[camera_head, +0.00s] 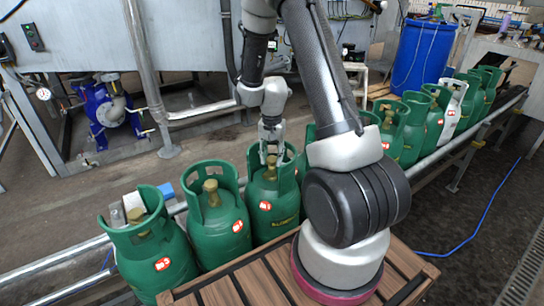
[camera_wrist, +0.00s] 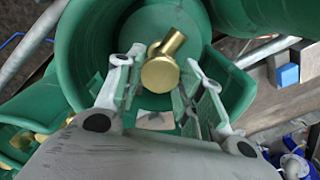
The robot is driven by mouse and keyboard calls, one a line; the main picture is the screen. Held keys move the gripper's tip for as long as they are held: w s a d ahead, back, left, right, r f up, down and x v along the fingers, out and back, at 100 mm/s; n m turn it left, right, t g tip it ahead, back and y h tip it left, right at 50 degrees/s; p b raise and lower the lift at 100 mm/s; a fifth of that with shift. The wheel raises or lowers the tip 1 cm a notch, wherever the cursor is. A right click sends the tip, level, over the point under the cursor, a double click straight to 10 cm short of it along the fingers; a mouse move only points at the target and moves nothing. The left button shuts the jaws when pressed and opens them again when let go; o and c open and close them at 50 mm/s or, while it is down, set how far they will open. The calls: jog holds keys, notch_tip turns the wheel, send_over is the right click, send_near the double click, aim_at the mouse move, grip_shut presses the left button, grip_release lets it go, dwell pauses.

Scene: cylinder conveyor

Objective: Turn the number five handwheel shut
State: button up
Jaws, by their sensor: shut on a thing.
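Green gas cylinders stand in a row on a conveyor in the head view. My gripper (camera_head: 270,145) reaches down into the collar of the third green cylinder from the left (camera_head: 272,205), which has a red number sticker too small to read surely. The brass valve with its handwheel (camera_head: 270,170) is partly hidden by my fingers. In the wrist view, my gripper (camera_wrist: 162,88) has one finger on each side of the round brass handwheel (camera_wrist: 160,73), inside the green collar (camera_wrist: 85,50). It is shut on the handwheel, though the exact contact is hard to see.
Two green cylinders (camera_head: 218,225) stand to the left, with several more and a white one (camera_head: 453,108) to the right. Metal rails (camera_head: 60,262) run along the conveyor. A blue barrel (camera_head: 424,55) stands behind. A small blue block (camera_wrist: 287,75) lies near the collar.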

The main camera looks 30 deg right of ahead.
aim_at(272, 159)
jog(key=shift+m, duration=0.4)
jog(key=o, duration=1)
jog(key=shift+r, duration=0.1)
notch_tip(272, 159, up, 12)
dwell(0.5)
